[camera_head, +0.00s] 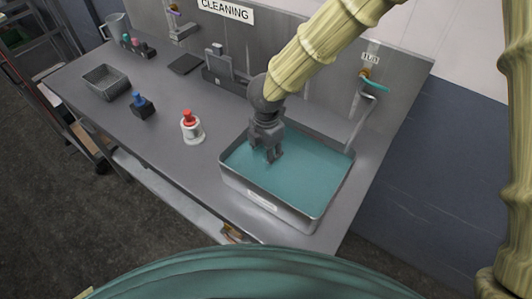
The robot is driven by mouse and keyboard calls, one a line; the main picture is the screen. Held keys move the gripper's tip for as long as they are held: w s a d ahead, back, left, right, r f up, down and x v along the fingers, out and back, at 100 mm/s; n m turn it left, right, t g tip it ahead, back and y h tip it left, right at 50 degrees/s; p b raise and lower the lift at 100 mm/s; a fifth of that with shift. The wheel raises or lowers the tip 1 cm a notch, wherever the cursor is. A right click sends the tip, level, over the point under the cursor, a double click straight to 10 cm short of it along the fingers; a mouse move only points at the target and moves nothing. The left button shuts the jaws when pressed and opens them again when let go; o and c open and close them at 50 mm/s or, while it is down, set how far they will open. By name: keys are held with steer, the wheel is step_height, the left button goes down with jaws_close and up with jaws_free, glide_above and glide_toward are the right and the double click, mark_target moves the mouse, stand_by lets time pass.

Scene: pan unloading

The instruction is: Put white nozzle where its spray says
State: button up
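A white piece with a red top (192,128), which looks like the white nozzle, stands upright on the grey worktop left of the basin. Any spray marking is too small to read. My gripper (264,153) points down over the teal-filled metal basin (229,178), right of the white piece and apart from it. Its fingers look spread with nothing between them. A dark piece with a blue top (142,106) stands further left.
A grey tray (105,82) lies at the left, with a dark holder of small coloured tops (136,47) behind. A "CLEANING" sign (226,10) is on the back wall. A tap with a teal lever (374,84) stands at the right. The worktop's front middle is clear.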

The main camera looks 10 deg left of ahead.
step_height(320, 180, up, 12)
steer(key=b, duration=0.2)
steer(key=shift+r, duration=0.15)
stand_by(0.5)
